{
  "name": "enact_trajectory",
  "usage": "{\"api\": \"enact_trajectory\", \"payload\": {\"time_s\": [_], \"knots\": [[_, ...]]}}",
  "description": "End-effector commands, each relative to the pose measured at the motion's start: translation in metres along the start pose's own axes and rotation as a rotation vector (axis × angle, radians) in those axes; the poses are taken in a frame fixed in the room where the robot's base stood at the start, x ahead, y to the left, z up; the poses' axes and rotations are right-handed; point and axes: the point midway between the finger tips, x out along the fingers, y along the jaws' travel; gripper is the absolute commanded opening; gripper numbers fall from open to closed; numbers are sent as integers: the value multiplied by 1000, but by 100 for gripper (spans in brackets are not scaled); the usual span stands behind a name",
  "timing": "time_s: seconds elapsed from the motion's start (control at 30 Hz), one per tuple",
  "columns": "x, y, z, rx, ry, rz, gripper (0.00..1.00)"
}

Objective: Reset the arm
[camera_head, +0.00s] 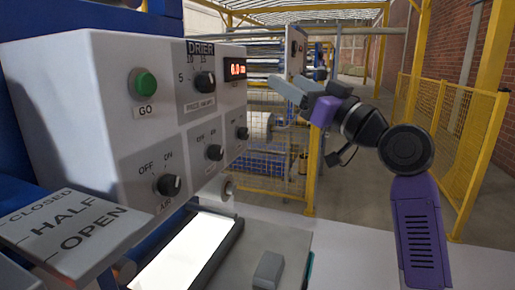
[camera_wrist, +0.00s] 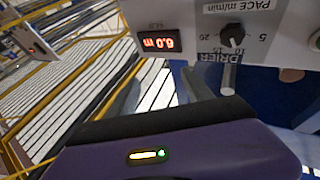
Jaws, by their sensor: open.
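My arm (camera_head: 404,148) is raised and bent on the right in the head view. My gripper (camera_head: 290,86) is at its left end, in the air to the right of the white control panel (camera_head: 110,110). In the wrist view, my gripper (camera_wrist: 160,92) shows two grey fingers spread apart. I see nothing held between them.
The panel carries a green GO button (camera_head: 145,84), a DRIER dial (camera_head: 204,81), a red display (camera_head: 236,70) and several OFF/ON knobs. A CLOSED/HALF/OPEN plate (camera_head: 75,232) is at lower left. A yellow mesh fence (camera_head: 455,130) stands behind my arm.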

Motion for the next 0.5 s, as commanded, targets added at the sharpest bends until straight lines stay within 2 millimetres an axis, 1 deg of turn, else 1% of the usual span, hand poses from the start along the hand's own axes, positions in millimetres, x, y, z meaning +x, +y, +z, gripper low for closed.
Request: {"api": "enact_trajectory", "payload": {"time_s": [0.03,0.17,0.23,0.37,0.4,0.47,0.5], "knots": [[-11,7,18,18,10,46,59],[-46,24,59,51,47,171,59],[-68,30,80,62,65,234,59],[-111,34,117,73,85,340,59],[-126,34,128,76,89,369,59],[-147,32,144,75,94,412,59],[-162,30,154,75,96,438,59]]}}
